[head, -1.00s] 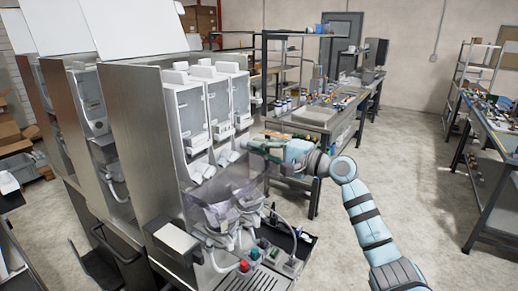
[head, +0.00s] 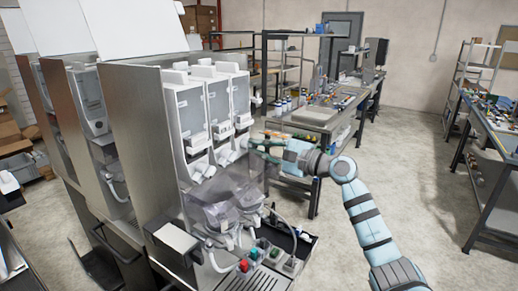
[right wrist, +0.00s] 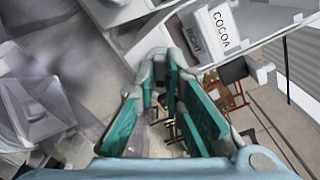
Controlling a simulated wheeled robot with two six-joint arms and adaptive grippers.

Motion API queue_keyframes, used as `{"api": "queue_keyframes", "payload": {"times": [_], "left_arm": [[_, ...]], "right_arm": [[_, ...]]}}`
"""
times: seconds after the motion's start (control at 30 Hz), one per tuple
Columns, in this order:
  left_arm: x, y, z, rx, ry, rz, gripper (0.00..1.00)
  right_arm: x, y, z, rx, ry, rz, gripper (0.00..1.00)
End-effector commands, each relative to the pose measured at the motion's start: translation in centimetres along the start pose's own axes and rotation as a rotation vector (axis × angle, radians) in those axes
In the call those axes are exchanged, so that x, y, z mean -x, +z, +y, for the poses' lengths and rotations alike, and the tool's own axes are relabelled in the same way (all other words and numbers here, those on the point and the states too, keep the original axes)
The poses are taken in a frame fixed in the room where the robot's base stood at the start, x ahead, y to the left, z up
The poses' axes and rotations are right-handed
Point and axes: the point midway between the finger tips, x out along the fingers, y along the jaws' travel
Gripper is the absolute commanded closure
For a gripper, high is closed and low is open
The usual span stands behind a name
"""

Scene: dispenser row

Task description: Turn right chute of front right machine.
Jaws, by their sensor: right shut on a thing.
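The front right machine (head: 140,140) is a metal cabinet with three white dispenser units side by side. The rightmost unit (head: 240,95) has a pale chute (head: 243,144) at its lower front. My right gripper (head: 252,144) reaches in from the right at that chute. In the right wrist view its teal fingers (right wrist: 160,85) close around a grey part, the chute end (right wrist: 158,56), partly hidden by the fingers. A label reading COCOA (right wrist: 222,28) and a tag reading RIGHT (right wrist: 195,38) are just beyond. My left gripper is out of view.
A clear guard (head: 235,190) sits below the chutes, over hoses and a drip tray (head: 265,278) with red and green buttons. More machines stand to the left. A workbench (head: 315,115) is behind my right arm.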

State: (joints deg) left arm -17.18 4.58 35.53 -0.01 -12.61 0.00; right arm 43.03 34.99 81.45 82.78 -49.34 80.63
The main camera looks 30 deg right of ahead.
Motion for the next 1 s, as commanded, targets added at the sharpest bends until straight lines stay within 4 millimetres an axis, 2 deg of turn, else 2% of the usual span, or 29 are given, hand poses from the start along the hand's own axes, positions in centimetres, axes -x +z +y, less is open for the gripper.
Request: {"api": "queue_keyframes", "payload": {"times": [0.17, 0.2, 0.23, 0.53, 0.63, 0.77, 0.9, 1.0], "left_arm": [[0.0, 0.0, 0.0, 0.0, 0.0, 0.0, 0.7], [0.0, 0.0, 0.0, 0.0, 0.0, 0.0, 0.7], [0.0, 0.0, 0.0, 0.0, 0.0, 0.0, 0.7], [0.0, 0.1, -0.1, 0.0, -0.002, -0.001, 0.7], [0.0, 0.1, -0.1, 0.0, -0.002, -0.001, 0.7], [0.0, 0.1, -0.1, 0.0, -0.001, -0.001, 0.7], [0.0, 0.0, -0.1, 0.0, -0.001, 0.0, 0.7], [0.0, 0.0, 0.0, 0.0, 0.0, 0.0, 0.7]], "right_arm": [[0.0, -0.1, 0.1, 0.0, 0.004, 0.001, 1.0], [0.0, -0.1, 0.1, 0.0, 0.004, 0.001, 0.87], [0.0, -0.1, 0.1, 0.0, 0.003, 0.001, 0.82], [0.0, 0.0, 0.1, 0.001, 0.001, 0.0, 0.82], [0.8, -0.1, 0.0, 0.002, 0.001, 0.002, 0.82], [3.6, -0.2, 0.1, 0.006, 0.005, 0.007, 0.82], [7.9, -0.2, 0.2, 0.006, 0.011, 0.008, 0.82], [10.2, -0.1, 0.3, 0.004, 0.012, 0.006, 0.82]]}}
